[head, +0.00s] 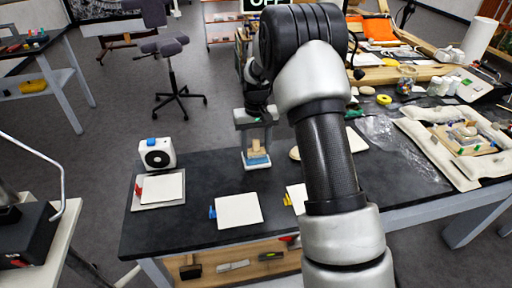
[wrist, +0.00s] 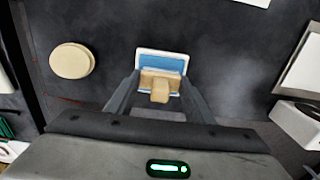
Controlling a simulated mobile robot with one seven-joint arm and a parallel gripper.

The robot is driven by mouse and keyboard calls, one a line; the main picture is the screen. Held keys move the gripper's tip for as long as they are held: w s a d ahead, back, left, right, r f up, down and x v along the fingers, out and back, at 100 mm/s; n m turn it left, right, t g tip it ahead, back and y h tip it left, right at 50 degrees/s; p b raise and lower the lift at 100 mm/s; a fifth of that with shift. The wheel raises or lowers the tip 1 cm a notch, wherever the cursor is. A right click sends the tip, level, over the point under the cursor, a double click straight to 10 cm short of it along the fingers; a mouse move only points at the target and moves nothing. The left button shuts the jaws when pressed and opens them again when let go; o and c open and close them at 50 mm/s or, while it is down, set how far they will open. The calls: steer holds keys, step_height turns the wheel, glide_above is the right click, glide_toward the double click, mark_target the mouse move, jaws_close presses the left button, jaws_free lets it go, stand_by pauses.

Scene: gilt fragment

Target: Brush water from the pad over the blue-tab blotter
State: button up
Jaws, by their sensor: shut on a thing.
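My gripper (head: 257,140) is shut on a wooden brush (head: 257,148), also seen in the wrist view (wrist: 160,88). The brush is over the blue pad (head: 256,161), which sits in a white tray (wrist: 139,55); its bristles look down at the pad, but I cannot tell whether they press on it. The blue-tab blotter (head: 238,210) lies flat and pale in front of the pad, with its blue tab (head: 212,212) at the left edge. My gripper is behind this blotter, apart from it.
A red-tab blotter (head: 163,187) lies on a grey plate at left, before a white fan-like box (head: 157,153). A yellow-tab blotter (head: 297,197) is partly hidden by my arm. A round beige disc (wrist: 72,60) stands beside the pad. Dark tabletop between them is clear.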

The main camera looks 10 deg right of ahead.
mark_target(256, 141)
steer(key=shift+r+p, duration=2.25)
steer(key=shift+r, duration=1.2)
steer(key=s+r+p, duration=0.3)
steer(key=s, duration=1.2)
steer(key=shift+r+p, duration=0.15)
steer(key=shift+p, duration=0.25)
